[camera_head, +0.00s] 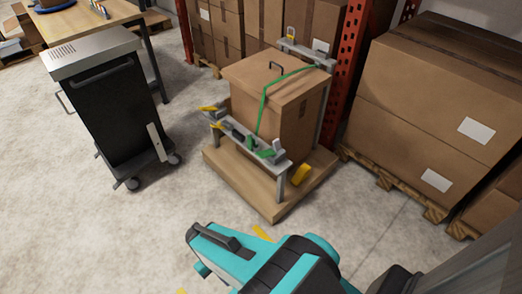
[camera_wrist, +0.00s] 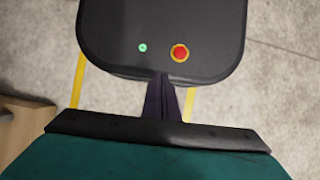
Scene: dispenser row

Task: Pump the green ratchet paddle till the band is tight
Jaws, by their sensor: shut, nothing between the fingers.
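The green band (camera_head: 264,100) runs over the top of a cardboard box (camera_head: 275,85) and down its front face. At its lower end the green ratchet (camera_head: 266,151) sits on the grey front rail (camera_head: 237,137); its paddle is too small to make out clearly. How tight the band is cannot be told. In the wrist view my gripper (camera_wrist: 164,92) has its dark fingers together with nothing between them. It is well apart from the ratchet, which does not show in that view.
The box stands on a wooden pallet (camera_head: 253,196). Yellow-handled parts (camera_head: 209,109) and a yellow piece (camera_head: 301,175) are near the rail. A dark cart (camera_head: 100,95) stands left, stacked cartons (camera_head: 440,105) right. The floor before the pallet is mostly clear.

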